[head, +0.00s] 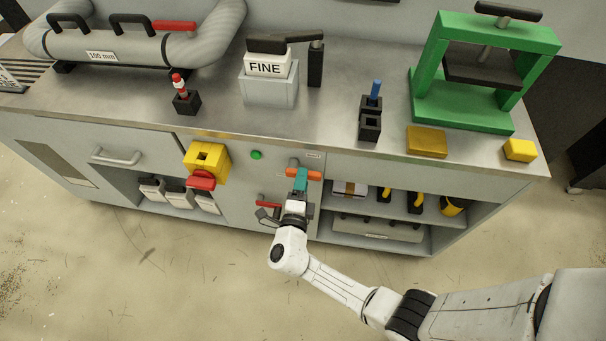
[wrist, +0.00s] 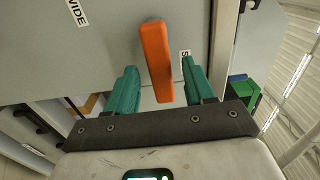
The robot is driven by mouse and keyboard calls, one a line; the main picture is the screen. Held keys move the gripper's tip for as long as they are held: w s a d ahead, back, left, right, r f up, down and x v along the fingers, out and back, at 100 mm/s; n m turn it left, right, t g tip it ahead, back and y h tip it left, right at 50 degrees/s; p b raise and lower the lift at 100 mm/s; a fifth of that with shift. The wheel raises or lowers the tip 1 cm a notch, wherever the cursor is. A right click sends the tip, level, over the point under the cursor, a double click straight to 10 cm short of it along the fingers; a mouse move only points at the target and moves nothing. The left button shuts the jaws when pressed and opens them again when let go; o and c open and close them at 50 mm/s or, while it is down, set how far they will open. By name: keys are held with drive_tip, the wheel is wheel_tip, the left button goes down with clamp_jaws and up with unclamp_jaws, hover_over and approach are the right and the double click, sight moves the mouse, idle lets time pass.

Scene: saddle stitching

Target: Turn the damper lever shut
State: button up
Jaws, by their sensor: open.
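The orange lever (head: 304,174) is on the cabinet front and looks roughly level in the head view. In the wrist view the lever (wrist: 157,62) stands nearly upright in the picture, its end pointing down between my two teal fingers. A "WIDE" label (wrist: 76,12) is at upper left, and a label starting with "S" (wrist: 186,60) is partly hidden behind the right finger. My gripper (head: 300,180) is open, with a finger on each side of the lever; it also shows in the wrist view (wrist: 160,72). Gaps show between the fingers and the lever.
A red handle (head: 268,204) is just left of my gripper. An open shelf (head: 345,207) with tools is to the right. The worktop edge is above.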

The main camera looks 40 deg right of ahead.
drive_tip(key=v, duration=0.8)
idle(0.4)
